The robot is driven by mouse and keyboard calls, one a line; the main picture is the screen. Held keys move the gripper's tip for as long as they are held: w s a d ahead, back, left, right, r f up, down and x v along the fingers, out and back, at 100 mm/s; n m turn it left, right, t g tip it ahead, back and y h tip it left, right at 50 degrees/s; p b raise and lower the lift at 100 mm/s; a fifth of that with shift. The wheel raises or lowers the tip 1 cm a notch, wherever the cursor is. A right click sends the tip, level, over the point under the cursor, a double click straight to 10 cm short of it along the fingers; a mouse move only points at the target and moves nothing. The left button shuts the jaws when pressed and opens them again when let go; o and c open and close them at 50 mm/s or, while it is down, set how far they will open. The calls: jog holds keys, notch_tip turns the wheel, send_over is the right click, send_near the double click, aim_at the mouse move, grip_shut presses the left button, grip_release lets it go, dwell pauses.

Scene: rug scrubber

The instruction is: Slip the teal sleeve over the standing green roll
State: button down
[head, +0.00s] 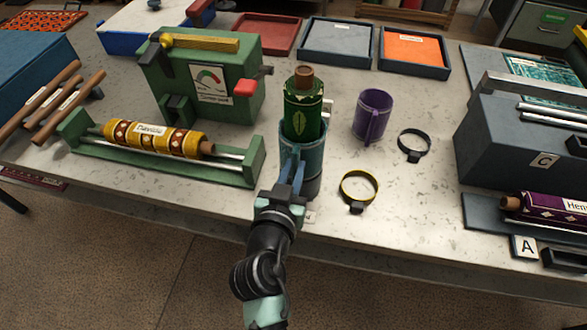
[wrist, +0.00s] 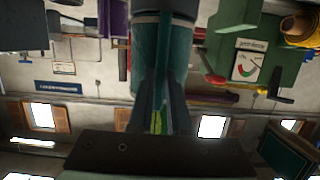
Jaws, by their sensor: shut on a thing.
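The green roll (head: 303,115) stands upright near the middle of the bench, with its brown core end on top and a pale leaf mark on its side. The teal sleeve (head: 314,155) appears to be around the roll's lower part; the roll's upper part rises out of the sleeve's rim. The sleeve looks upright. My gripper (head: 291,173) is shut on the sleeve's near side. In the wrist view the sleeve (wrist: 172,62) fills the space beyond my fingers (wrist: 160,108). The roll's lower end is hidden by the sleeve.
A green cradle (head: 235,165) with a yellow roll (head: 160,140) and a green gauge box (head: 205,75) stand left. A grey box (head: 520,135) is far right.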

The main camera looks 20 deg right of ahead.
jog(key=c, duration=0.8)
grip_release()
jog(key=shift+b+v, duration=1.4)
jog(key=shift+v, duration=5.1)
jog(key=shift+w, duration=0.1)
